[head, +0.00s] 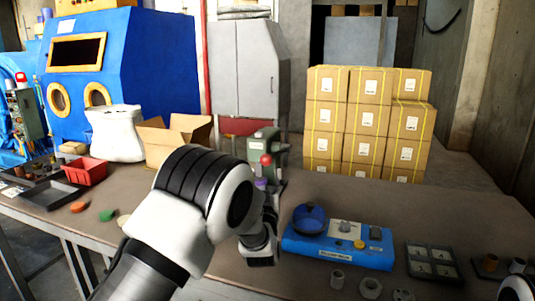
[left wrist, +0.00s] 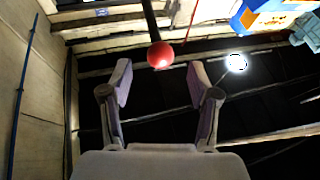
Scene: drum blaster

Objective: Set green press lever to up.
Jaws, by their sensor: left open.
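The green press (head: 262,143) stands on the workbench behind my left arm, which hides its lower part. Its lever ends in a red ball knob (head: 266,160). In the left wrist view, the red knob (left wrist: 160,55) sits on a dark rod coming from the top edge. My left gripper (head: 264,185) points upward just below the knob and is mostly hidden by my arm. In the left wrist view, its two purple-padded fingers (left wrist: 162,86) are spread, with the knob centred just beyond their tips and nothing held. My right gripper is not in view.
A blue control box (head: 335,252) with a blue bowl-like part (head: 310,219) is right of my gripper. A grey tray (head: 432,262) lies farther right. An open cardboard box (head: 178,140) and red bin (head: 85,171) stand left. Stacked cartons (head: 365,120) are behind the bench.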

